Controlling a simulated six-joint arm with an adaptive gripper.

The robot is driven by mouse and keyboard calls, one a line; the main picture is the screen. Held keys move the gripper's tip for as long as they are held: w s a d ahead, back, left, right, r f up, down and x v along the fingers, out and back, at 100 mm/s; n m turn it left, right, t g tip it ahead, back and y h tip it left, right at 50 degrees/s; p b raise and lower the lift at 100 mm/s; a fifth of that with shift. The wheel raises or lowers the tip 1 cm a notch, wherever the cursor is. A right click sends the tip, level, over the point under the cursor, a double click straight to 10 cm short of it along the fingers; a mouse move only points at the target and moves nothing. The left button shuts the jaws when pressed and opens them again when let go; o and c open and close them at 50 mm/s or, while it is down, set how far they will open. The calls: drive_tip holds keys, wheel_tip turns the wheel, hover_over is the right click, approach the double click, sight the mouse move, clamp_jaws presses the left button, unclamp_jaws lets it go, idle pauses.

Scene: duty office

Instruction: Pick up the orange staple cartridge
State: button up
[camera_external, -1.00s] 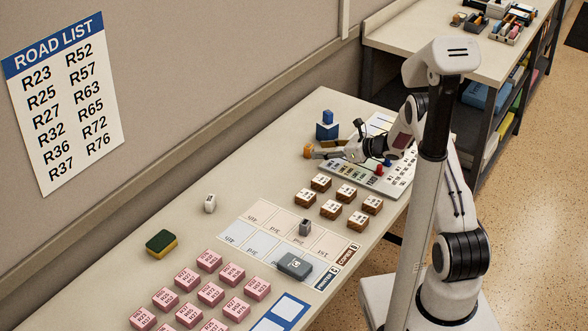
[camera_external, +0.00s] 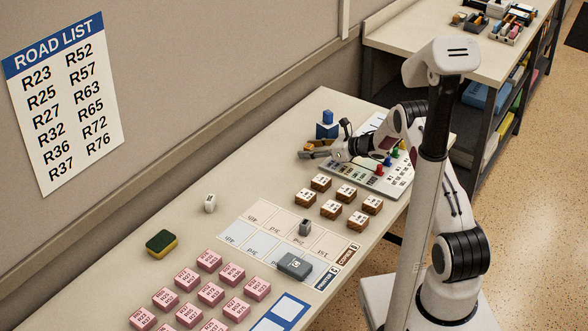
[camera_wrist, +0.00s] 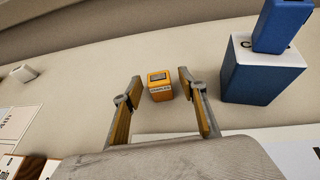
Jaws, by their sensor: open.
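The orange staple cartridge (camera_wrist: 160,86) is a small block with a dark window on top and a label on its near face. In the wrist view it stands on the table between the fingertips of my gripper (camera_wrist: 158,90), with a gap to each finger. My gripper is open. In the external view my gripper (camera_external: 312,149) is low over the far part of the table and mostly covers the cartridge, of which only a bit of orange (camera_external: 310,143) shows.
A blue block with a smaller blue piece on top (camera_wrist: 262,70) stands close to the right finger. A card with coloured pegs (camera_external: 372,175) lies beneath my arm. Several brown blocks (camera_external: 346,194) stand nearer. The table left of the cartridge is mostly clear.

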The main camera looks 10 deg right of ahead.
sight(311, 146)
drive_tip(key=c, duration=1.1)
drive_tip(key=shift+r, duration=0.15)
drive_tip(key=shift+c, duration=0.2)
drive_tip(key=shift+r, duration=4.85)
